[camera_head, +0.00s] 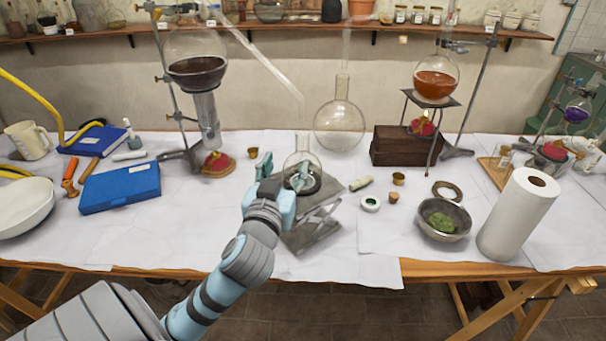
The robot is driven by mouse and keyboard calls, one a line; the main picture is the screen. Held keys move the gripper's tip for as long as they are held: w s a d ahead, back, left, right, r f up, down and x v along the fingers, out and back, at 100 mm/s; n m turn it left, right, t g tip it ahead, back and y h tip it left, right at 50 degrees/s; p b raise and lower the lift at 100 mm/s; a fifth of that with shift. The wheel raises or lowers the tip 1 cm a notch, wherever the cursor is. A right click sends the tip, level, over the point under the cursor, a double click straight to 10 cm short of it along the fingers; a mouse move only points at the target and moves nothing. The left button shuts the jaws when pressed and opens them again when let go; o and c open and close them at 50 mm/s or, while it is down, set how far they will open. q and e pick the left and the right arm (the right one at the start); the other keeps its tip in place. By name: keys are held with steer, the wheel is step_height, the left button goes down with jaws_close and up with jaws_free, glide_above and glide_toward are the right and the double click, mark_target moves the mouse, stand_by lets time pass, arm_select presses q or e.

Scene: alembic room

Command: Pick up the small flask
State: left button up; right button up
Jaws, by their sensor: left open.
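The small flask (303,158) is clear glass with a short neck and stands upright on a dark ring on the grey lab jack (328,187) near the middle of the table. My left gripper (280,171) reaches in from the front. Its fingers are open, one to the left of the flask and one in front of the flask's lower part. I cannot tell whether they touch the glass. The gripper hides part of the ring and the jack. My right gripper is not in view.
A large round clear flask (339,126) stands behind the small one. A wooden box (401,146), a metal bowl (444,220) and a paper towel roll (518,213) are on the right. A blue case (120,187) lies left. The front middle-left cloth is bare.

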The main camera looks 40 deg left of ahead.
mark_target(301, 137)
arm_select(q)
steer(key=x, duration=1.4)
steer(key=shift+w+d+r, duration=0.2)
steer(key=shift+d+r, duration=0.05)
steer(key=shift+d, duration=0.1)
steer(key=shift+s, duration=0.1)
jaws_close()
